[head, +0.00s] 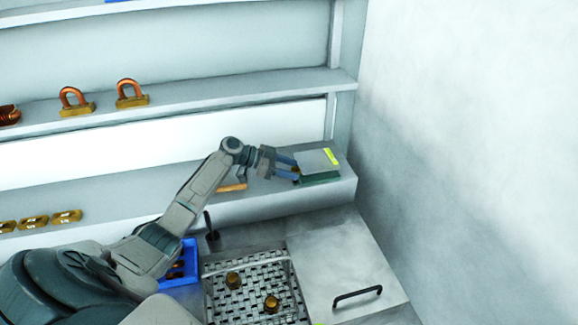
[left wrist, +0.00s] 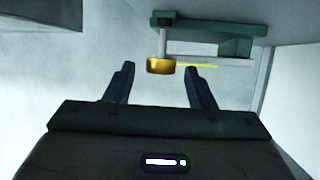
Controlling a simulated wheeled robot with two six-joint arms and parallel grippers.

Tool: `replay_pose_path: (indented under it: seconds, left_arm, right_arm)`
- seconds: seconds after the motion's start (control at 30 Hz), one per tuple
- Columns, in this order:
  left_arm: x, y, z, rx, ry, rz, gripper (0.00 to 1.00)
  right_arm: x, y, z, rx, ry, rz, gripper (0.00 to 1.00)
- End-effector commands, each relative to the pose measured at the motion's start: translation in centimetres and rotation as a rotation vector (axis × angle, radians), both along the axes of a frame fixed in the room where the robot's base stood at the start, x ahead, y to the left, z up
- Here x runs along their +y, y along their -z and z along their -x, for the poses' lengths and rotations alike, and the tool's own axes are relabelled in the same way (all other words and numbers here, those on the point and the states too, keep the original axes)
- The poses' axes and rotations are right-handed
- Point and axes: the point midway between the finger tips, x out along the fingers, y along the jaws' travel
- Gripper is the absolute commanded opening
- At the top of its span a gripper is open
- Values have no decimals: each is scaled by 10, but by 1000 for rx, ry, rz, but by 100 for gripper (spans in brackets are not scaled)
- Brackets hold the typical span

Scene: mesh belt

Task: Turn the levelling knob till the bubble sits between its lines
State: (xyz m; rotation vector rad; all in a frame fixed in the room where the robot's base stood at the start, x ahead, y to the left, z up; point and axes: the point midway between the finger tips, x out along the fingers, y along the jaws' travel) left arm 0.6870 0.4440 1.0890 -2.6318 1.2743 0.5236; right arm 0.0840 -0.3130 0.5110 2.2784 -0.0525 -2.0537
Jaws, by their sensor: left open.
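The levelling device stands on the lower shelf at the right, with a grey plate (head: 316,161) over a green base (head: 322,178). A yellow-green vial (head: 330,157) lies at the plate's edge; its bubble and lines are too small to make out. The brass knob (left wrist: 160,66) hangs on a thin stem in the left wrist view, beside the green base (left wrist: 203,27). My left gripper (head: 293,167) is open at the device's left side. In the left wrist view the knob appears between its fingertips (left wrist: 159,70); contact cannot be told. My right gripper is out of view.
Below the shelf is a mesh belt (head: 250,301) with brass pieces (head: 271,302), beside a steel cover (head: 335,265) with a black handle (head: 357,293). An orange-brown piece (head: 232,187) lies on the shelf behind my arm.

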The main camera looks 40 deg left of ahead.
Motion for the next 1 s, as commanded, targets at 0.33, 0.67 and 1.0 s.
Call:
replay_pose_path:
  seconds: [0.33, 0.67, 1.0]
  left_arm:
    - [0, 0, 0, 0, 0, 0, 10]
    - [0, 1, 1, 0, -27, -2, 6]
    - [-4, 2, 5, -3, -225, -2, 6]
  right_arm:
    - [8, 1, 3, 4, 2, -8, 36]
    - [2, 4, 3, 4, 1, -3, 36]
    - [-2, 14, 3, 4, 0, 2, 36]
